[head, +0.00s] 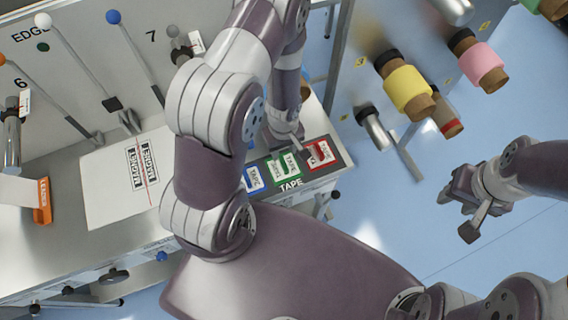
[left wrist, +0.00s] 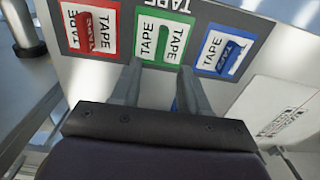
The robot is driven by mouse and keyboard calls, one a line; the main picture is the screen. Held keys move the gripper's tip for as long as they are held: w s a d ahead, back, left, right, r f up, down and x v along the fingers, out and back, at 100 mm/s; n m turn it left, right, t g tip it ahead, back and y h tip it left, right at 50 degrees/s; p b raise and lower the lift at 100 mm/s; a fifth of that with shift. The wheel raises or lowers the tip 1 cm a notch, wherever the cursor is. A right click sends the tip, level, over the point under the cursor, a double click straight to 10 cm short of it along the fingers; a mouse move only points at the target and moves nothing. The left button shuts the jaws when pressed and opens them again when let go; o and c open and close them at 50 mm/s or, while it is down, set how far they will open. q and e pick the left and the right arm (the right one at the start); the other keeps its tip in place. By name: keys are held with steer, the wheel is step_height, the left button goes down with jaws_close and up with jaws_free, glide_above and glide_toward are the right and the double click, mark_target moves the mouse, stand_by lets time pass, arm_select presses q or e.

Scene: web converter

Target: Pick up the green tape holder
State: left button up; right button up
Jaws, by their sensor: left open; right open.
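The green tape holder (left wrist: 163,42) lies inside a green-framed TAPE square on the dark tape panel in the left wrist view. It is the middle one of three, and in the head view it (head: 286,163) is partly hidden by my left gripper. My left gripper (head: 292,138) is over the panel's far edge, open, with nothing between its fingers. In the left wrist view its two fingers (left wrist: 158,85) point towards the green square, apart from each other. My right gripper (head: 462,212) is open and empty, out over the blue floor on the right.
A red tape holder (left wrist: 88,32) and a blue one (left wrist: 229,58) flank the green one closely. A white labelled board (head: 125,180) lies on the bench to the left. Colored rolls (head: 407,92) stick out from a panel at upper right. Levers (head: 75,65) stand at upper left.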

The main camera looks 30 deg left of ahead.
mark_target(284, 162)
arm_select(q)
steer(key=shift+s+a+f, duration=0.1)
steer(key=shift+s+f, duration=0.2)
steer(key=shift+f, duration=0.75)
steer(key=f, duration=0.4)
steer(key=shift+w+d+f, duration=0.15)
steer(key=shift+w+d, duration=0.1)
steer(key=shift+w, duration=0.1)
steer(key=shift+f, duration=0.3)
steer(key=shift+s+a, duration=0.1)
steer(key=shift+s, duration=0.15)
steer(key=shift+w, duration=0.1)
jaws_close()
